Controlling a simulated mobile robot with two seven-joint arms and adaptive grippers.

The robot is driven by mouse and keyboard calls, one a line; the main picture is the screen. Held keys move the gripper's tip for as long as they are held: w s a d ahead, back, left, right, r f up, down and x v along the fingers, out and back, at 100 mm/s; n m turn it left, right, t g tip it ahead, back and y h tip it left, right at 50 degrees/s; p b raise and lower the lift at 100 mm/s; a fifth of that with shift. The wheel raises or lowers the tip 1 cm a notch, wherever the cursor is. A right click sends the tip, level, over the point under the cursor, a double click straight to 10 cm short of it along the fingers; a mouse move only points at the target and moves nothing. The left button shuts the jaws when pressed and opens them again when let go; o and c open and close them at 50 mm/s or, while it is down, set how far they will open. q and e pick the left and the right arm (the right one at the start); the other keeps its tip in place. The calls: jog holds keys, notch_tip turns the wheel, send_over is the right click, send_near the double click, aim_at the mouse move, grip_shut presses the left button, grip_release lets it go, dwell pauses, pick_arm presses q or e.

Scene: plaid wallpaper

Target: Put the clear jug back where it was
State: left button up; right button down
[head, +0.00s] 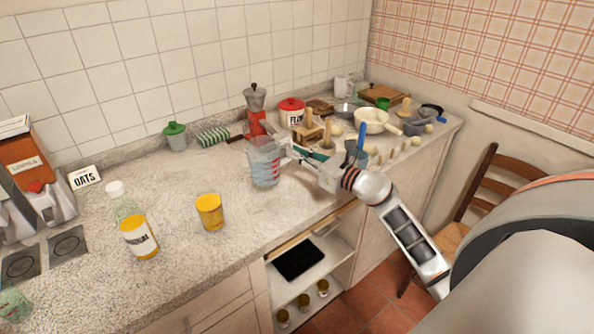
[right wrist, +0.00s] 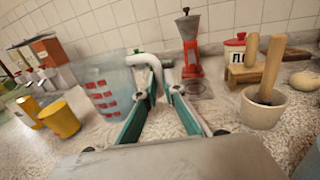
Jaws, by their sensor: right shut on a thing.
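The clear jug (head: 265,165) with red measuring marks is upright over the counter, left of my right gripper (head: 290,152). I cannot tell whether its base touches the counter. In the right wrist view the jug (right wrist: 103,98) is on the left, and its pale handle lies between the fingers of my right gripper (right wrist: 158,78). The right gripper is shut on the jug by this handle. My left gripper is in neither view.
A yellow cup (head: 209,212) and a white-capped bottle (head: 138,236) stand to the left. A red coffee grinder (head: 255,115) and a flour tin (head: 291,113) stand behind. Pans and utensils crowd the right end. The front counter between cup and jug is clear.

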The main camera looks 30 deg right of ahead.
notch_tip(320, 180, down, 5)
jog(key=shift+r+b, duration=0.15)
jog(key=shift+b, duration=0.7)
jog(key=shift+f, duration=0.4)
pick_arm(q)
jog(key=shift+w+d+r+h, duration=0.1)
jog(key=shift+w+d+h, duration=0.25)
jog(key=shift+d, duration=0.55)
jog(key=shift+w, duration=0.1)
pick_arm(e)
jog(key=shift+f, duration=0.1)
jog(key=c, duration=2.1)
grip_release()
jog(key=shift+c, duration=0.2)
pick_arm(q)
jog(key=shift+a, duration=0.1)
